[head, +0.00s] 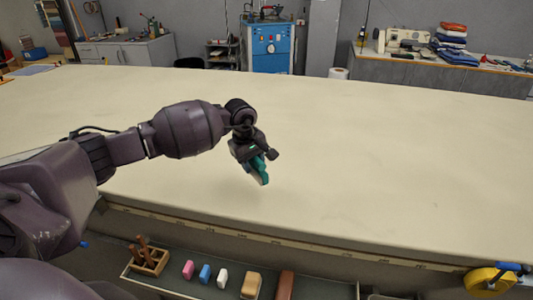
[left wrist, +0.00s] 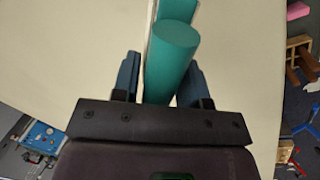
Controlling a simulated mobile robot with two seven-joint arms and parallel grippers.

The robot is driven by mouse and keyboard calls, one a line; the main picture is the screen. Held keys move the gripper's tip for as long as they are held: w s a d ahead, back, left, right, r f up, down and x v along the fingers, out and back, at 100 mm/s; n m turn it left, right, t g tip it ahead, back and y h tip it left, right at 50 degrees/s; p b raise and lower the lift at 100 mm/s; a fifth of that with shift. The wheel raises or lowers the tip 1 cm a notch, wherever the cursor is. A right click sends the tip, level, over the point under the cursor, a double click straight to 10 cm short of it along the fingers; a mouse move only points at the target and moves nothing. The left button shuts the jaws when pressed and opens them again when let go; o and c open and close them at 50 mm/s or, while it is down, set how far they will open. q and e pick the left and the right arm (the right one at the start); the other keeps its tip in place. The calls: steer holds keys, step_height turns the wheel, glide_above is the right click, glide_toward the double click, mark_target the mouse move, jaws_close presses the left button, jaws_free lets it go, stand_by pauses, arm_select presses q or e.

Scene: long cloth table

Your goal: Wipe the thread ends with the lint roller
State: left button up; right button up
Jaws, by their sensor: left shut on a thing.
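My left gripper (head: 256,160) is shut on a teal handle-like thing, which I take to be the lint roller (head: 263,178). It hangs tilted downward over the front part of the cloth table (head: 400,160). I cannot tell whether its lower end touches the cloth. In the left wrist view, the roller's thick teal cylinder (left wrist: 172,55) stands between the two blue fingers of the gripper (left wrist: 160,78), with a further teal part behind it. No thread ends can be made out on the cloth. My right gripper is not in view.
The tabletop is broad and bare. A yellow tape-like roll (head: 485,282) is at the front right. A sewing machine (head: 403,40) stands behind.

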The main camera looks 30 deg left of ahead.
arm_select(q)
step_height(320, 180, up, 3)
steer(key=shift+f+p, duration=0.2)
steer(key=shift+p, duration=0.2)
steer(key=shift+r, duration=0.3)
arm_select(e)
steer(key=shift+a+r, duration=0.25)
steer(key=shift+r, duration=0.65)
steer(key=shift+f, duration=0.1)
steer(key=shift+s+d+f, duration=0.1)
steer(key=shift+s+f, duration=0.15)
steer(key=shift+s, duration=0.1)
arm_select(q)
steer(key=shift+f, duration=0.1)
